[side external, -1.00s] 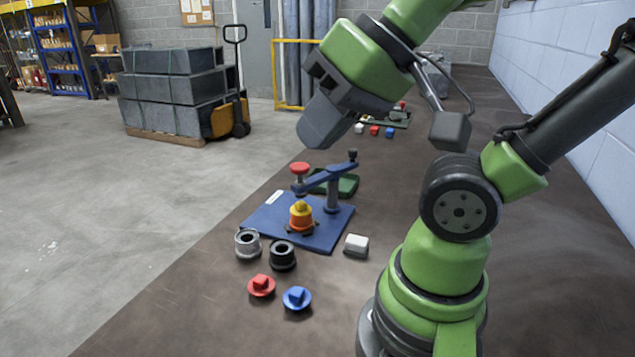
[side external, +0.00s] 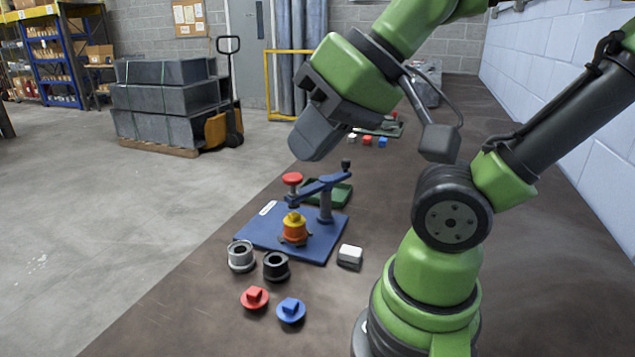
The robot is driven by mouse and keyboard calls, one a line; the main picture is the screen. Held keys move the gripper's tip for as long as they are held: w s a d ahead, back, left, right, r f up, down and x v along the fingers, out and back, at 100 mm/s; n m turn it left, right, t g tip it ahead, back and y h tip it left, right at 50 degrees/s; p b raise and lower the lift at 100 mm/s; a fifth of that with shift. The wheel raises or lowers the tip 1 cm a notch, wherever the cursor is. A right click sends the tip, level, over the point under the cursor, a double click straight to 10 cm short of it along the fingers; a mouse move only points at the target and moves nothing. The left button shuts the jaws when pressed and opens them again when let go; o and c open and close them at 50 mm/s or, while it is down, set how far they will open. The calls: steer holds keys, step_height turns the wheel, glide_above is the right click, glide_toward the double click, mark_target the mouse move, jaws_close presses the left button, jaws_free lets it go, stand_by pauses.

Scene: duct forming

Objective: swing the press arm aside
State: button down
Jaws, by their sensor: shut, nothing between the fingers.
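The blue press arm (side external: 317,186) is carried on an upright blue post (side external: 325,206) at the right of a blue base plate (side external: 262,233). A black knob (side external: 346,164) stands at its right end, and a red knob (side external: 292,179) tops the plunger at its left end. That left end lies over an orange and yellow part (side external: 295,230) on the plate; whether the plunger touches it I cannot tell. My gripper (side external: 309,148) is shut and empty, pointing down-left. In the picture it is above the press, apart from it.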

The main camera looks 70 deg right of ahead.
steer(key=c, duration=1.6)
jaws_free()
steer(key=o, duration=0.7)
steer(key=shift+w+d+r+m+g+h, duration=0.15)
steer(key=shift+w+d+r+m+h, duration=0.1)
steer(key=shift+w+d+m, duration=0.2)
steer(key=shift+w+d+r+m+g+h, duration=0.2)
steer(key=shift+w+d+m, duration=0.15)
steer(key=shift+w, duration=0.2)
steer(key=shift+c, duration=0.2)
steer(key=w+d+r+m+g+h, duration=0.1)
steer(key=w+d+m+g+h, duration=0.1)
steer(key=w+d+m, duration=0.25)
steer(key=m+g+h, duration=0.2)
steer(key=m+g, duration=0.6)
steer(key=m, duration=0.9)
glide_above(345, 160)
steer(key=w+a, duration=0.2)
step_height(345, 160, down, 11)
steer(key=x, duration=0.9)
steer(key=shift+w+a+f, duration=0.1)
steer(key=shift+w+f, duration=0.1)
steer(key=shift+w, duration=0.15)
steer(key=shift+c, duration=0.3)
